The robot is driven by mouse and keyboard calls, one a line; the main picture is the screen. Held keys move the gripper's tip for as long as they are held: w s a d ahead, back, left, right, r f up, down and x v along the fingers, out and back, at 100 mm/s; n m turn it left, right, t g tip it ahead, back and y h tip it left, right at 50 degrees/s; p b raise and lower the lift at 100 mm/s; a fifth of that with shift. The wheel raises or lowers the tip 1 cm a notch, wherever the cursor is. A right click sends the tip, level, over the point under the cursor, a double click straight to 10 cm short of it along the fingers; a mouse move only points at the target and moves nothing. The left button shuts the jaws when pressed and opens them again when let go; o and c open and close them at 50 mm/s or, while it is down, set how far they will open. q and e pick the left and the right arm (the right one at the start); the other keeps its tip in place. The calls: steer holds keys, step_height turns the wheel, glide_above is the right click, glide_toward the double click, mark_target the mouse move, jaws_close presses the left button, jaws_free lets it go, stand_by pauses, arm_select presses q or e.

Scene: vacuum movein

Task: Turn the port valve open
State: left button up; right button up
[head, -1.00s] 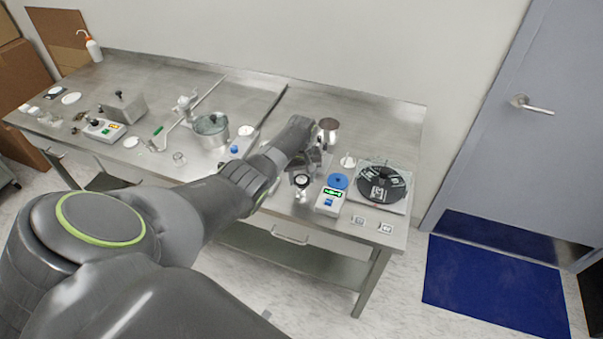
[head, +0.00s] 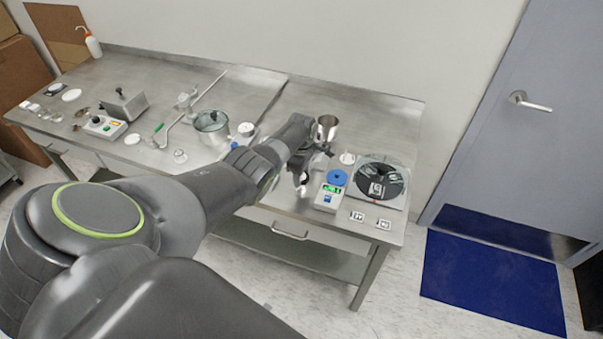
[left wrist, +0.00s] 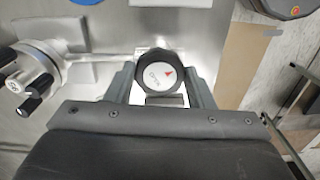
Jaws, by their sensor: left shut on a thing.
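A round knob (left wrist: 158,73) with a black rim, a white face with small dark lettering and a red arrow sits between my left gripper's fingers in the left wrist view. I take it to be the port valve; the lettering is too small to read surely. My left gripper (left wrist: 160,88) is shut on it, one finger on each side. The gripper and arm hide most of the valve there. My right gripper is out of view.
A metal cup (head: 327,128) stands behind the gripper. In the left wrist view, a metal fitting with black handles (left wrist: 32,80) is left of the knob. The back of the bench is clear.

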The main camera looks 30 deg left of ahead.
arm_select(q)
steer(key=n, duration=0.4)
steer(key=shift+w+a+r+n, duration=0.1)
steer(key=shift+w+r+n, duration=0.05)
steer(key=shift+n, duration=0.15)
steer(key=n, duration=0.4)
steer(key=shift+n, duration=0.3)
steer(key=o, duration=1)
steer(key=shift+c, duration=0.2)
steer(key=shift+r+b, duration=0.45)
steer(key=shift+r, duration=0.7)
step_height(320, 180, up, 15)
steer(key=b, duration=0.2)
